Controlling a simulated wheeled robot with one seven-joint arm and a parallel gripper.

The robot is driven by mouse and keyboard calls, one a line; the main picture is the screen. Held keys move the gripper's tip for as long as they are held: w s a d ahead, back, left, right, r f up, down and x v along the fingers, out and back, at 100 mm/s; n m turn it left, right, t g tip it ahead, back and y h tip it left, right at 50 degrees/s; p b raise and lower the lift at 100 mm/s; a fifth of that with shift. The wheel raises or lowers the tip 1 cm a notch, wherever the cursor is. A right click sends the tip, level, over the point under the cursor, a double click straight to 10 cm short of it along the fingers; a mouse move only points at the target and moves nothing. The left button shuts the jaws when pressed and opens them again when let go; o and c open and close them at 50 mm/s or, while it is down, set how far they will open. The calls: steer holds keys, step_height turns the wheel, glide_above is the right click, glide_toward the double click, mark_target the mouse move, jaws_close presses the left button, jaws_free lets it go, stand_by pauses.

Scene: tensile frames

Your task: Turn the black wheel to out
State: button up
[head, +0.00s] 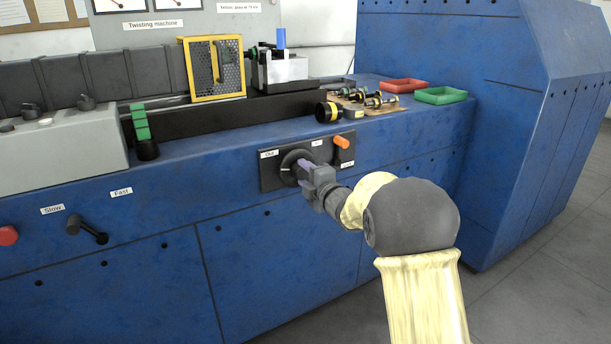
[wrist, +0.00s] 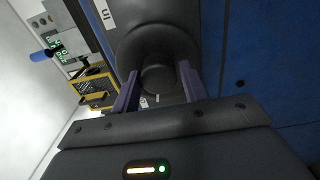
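The black wheel (head: 291,161) is on a dark plate on the front of the blue machine. In the head view my gripper (head: 304,171) reaches it from the right and hides part of it. In the wrist view the wheel (wrist: 150,38) fills the top middle, with a rounded knob standing out from it. My gripper (wrist: 158,90) has one finger on each side of this knob. The fingers are apart, with narrow gaps seeming to show beside the knob; contact is not clear. The label "Out" (head: 269,154) is left of the wheel, and "In" (head: 317,143) is above right.
An orange handle (head: 342,142) sits right of the wheel on the same plate. A black lever (head: 87,229) is on the lower left front. Above are a yellow mesh guard (head: 214,68), a red tray (head: 403,85) and a green tray (head: 441,95).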

steer(key=shift+o, duration=1.3)
steer(key=shift+s+d+r, duration=0.1)
steer(key=shift+s+d, duration=0.3)
steer(key=shift+s, duration=0.1)
steer(key=p+v, duration=0.3)
steer(key=v, duration=1.3)
